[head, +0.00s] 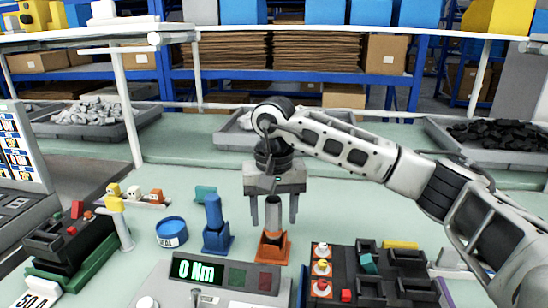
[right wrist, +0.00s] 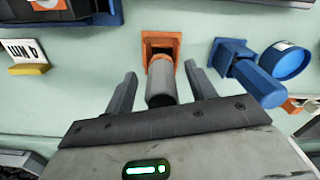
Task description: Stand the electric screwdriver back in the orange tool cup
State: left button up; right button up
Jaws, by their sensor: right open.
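My right gripper (head: 273,222) points down over the cup, open, one finger on each side of the tool. Gaps show between the fingers and the tool in the right wrist view. My left gripper is not in view.
A blue holder with a blue tool (head: 215,222) stands just left of the orange cup, with a round blue tub (head: 172,232) beyond. A console reading 0 Nm (head: 205,285) is in front. A black fixture with coloured knobs (head: 368,275) lies right. Grey bins line the back.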

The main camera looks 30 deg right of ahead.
notch_tip(320, 180, up, 14)
jog(key=p, duration=0.1)
jog(key=shift+r, duration=0.25)
jog(key=shift+s, duration=0.1)
